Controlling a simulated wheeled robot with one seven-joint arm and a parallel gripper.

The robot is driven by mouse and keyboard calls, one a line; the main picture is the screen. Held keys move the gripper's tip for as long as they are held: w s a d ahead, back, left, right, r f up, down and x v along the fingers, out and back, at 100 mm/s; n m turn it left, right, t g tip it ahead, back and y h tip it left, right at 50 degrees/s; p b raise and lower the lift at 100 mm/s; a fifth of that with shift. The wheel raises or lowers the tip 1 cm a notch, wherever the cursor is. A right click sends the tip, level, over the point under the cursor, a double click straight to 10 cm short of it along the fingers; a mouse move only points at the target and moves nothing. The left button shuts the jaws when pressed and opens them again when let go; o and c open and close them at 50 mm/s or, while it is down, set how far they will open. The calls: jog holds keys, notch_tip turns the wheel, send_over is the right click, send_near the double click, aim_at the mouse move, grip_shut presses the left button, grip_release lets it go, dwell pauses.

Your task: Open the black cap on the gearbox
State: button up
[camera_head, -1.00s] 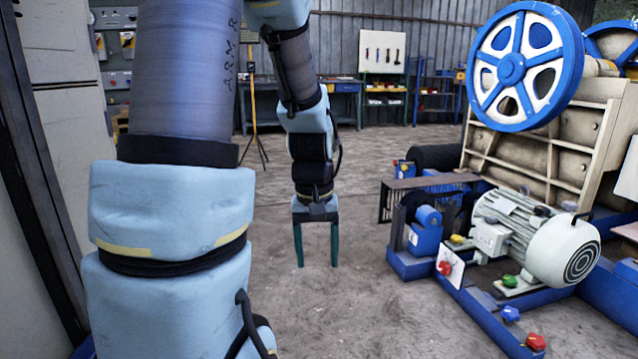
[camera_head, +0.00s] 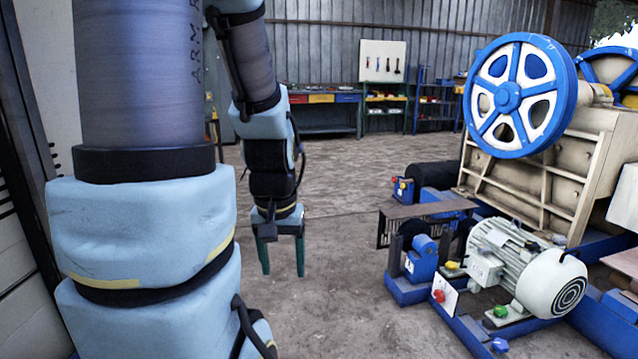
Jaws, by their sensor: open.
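My gripper (camera_head: 282,262) hangs pointing down at the end of the arm, left of the picture's middle. Its two green fingers are apart with nothing between them. A small blue housing (camera_head: 421,260), which looks like the gearbox, stands on the blue base frame to the right of my gripper and clearly apart from it. A black cap on it is too small to make out from here.
A grey-white motor (camera_head: 530,272) sits right of the blue housing. A metal guard (camera_head: 428,208) is behind the housing. The big crusher (camera_head: 560,150) with blue-and-white wheels stands behind. Bare floor (camera_head: 340,300) lies between my gripper and the base frame.

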notch_tip(320, 180, up, 16)
jog(key=p, duration=1.3)
jog(key=shift+f+p, duration=0.25)
jog(key=shift+p, duration=0.1)
